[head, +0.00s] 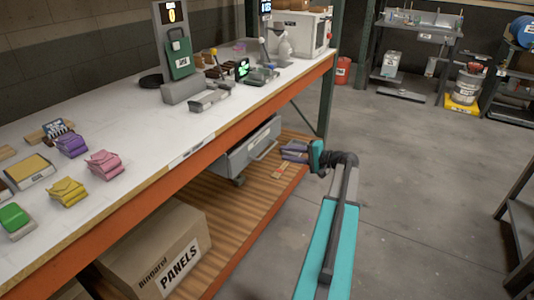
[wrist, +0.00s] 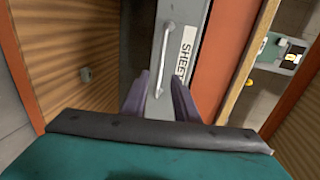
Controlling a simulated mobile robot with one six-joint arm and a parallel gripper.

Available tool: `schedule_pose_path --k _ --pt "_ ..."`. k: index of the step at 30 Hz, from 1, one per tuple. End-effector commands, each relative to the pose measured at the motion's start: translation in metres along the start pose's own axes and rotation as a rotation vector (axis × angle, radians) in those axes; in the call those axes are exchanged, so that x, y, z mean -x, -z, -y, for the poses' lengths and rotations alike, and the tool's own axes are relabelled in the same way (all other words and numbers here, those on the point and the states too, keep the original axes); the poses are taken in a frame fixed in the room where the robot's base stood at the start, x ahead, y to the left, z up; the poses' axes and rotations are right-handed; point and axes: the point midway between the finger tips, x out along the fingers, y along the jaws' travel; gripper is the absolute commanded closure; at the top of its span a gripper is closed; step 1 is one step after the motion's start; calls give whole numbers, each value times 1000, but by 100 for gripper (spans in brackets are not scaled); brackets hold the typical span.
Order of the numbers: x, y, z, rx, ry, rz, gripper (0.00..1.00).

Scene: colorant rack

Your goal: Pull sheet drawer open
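The grey sheet drawer (head: 250,148) hangs under the workbench's orange front beam. In the wrist view its grey front (wrist: 181,14) carries a white label reading "SHEET" (wrist: 185,52) and a pale bar handle (wrist: 165,60). The drawer looks shut, though the bench hides part of it. My gripper (head: 287,150) is beside the drawer's front, just right of it in the head view. The handle's lower end appears ahead between the fingers; I see no contact.
The white-topped workbench (head: 110,115) holds several clips, cards and devices. A cardboard box marked "PANELS" (head: 160,250) sits on the wooden lower shelf (head: 245,205). A green post (head: 330,80) stands at the bench's right end.

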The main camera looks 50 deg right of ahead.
Motion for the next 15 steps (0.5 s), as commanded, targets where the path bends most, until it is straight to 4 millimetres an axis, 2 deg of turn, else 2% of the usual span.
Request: schedule_pose_path --k 15 --pt "-75 0 0 0 0 2 72"
